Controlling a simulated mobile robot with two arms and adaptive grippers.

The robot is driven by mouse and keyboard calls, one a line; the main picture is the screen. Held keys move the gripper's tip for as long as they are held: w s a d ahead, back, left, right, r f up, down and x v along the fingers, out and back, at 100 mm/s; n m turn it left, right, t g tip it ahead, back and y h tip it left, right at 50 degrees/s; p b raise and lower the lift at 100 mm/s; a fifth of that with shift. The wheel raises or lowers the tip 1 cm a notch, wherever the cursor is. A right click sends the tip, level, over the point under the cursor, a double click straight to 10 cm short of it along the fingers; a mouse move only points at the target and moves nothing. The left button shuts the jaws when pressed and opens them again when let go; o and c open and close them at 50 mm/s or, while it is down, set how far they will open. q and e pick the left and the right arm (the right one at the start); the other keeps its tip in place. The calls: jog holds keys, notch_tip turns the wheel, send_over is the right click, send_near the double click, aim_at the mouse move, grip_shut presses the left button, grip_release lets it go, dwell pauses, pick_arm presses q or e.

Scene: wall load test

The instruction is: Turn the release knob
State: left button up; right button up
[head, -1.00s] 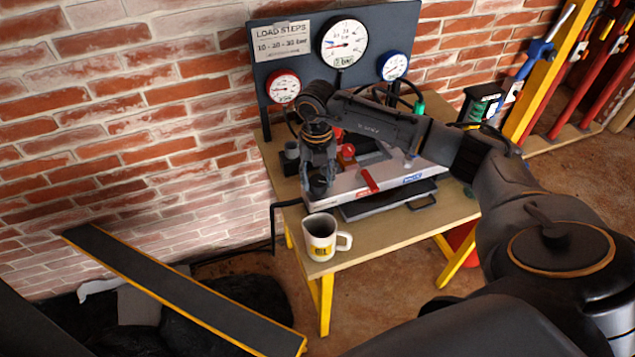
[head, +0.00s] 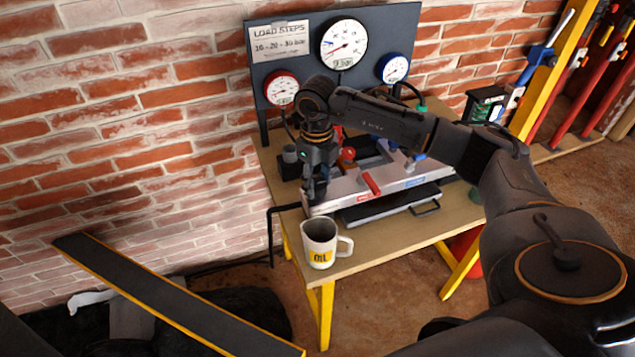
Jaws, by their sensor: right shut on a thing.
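My right gripper (head: 317,190) reaches down from above to the left end of the silver pump unit (head: 345,190) on the bench. It is shut, its fingers seen nearly edge-on. They close on what appears to be the dark release knob, which the fingers and wrist now almost wholly hide. The unit has a red lever (head: 371,184) on its front and a red ball-topped part (head: 347,154) behind it. My left gripper is not in the head view.
A white OIL mug (head: 320,244) stands at the front left bench corner, close below the gripper. The wooden bench top (head: 385,234) is bare right of the mug.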

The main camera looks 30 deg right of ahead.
aim_at(317, 185)
dwell(0.5)
jog(key=o, duration=1.1)
jog(key=shift+o, duration=0.2)
notch_tip(317, 185, up, 12)
